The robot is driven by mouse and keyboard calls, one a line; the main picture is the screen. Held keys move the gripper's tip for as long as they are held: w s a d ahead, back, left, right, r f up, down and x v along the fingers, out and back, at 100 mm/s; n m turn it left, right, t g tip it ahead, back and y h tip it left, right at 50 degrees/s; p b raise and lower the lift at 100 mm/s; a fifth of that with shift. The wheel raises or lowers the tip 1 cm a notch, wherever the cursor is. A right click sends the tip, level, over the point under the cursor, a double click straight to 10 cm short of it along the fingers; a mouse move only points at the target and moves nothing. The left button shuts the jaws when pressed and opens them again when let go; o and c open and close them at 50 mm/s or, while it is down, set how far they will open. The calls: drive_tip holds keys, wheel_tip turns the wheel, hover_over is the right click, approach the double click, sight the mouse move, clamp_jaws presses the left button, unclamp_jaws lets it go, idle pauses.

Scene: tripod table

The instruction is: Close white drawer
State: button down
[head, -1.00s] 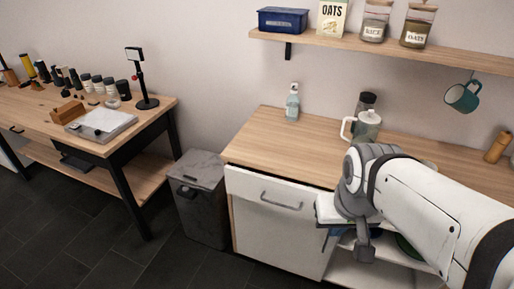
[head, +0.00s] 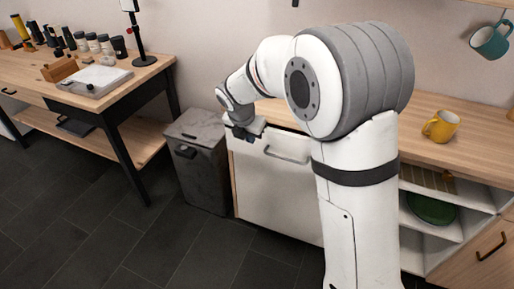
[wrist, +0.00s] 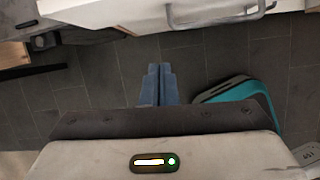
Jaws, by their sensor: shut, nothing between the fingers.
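The white drawer (head: 275,150) with a curved grey handle is in the upper front of the wooden-topped cabinet in the head view. My arm covers its right part. How far it stands out from the cabinet is hard to tell. My gripper (head: 249,135) is at the drawer's upper left corner, left of the handle; contact cannot be made out. In the wrist view my gripper's blue fingers (wrist: 158,70) are together and empty, pointing toward the white front with the handle (wrist: 225,15), with dark floor between in the picture.
A grey bin (head: 200,165) stands just left of the cabinet. A yellow mug (head: 440,126) is on the counter at right, above open shelves with a green bowl (head: 430,208). A workbench (head: 120,125) stands at left.

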sight(257, 145)
drive_tip(key=shift+n, duration=0.5)
drive_tip(key=x, duration=0.4)
drive_tip(key=w+b+x, duration=0.1)
drive_tip(key=x, duration=0.3)
drive_tip(key=w+r+b+x, duration=0.1)
drive_tip(key=x, duration=0.3)
drive_tip(key=shift+w, duration=0.1)
drive_tip(key=shift+w+d, duration=0.15)
drive_tip(key=shift+w, duration=0.4)
drive_tip(key=shift+w+r, duration=0.1)
drive_tip(key=shift+w+d+p, duration=0.3)
drive_tip(key=shift+w+p, duration=0.3)
drive_tip(key=shift+w, duration=0.15)
drive_tip(key=shift+w+d+p, duration=0.25)
drive_tip(key=shift+w+p, duration=0.35)
drive_tip(key=shift+w, duration=0.1)
drive_tip(key=shift+w+d+p, duration=0.3)
drive_tip(key=shift+w+p, duration=0.3)
drive_tip(key=shift+w, duration=0.15)
drive_tip(key=shift+r, duration=0.1)
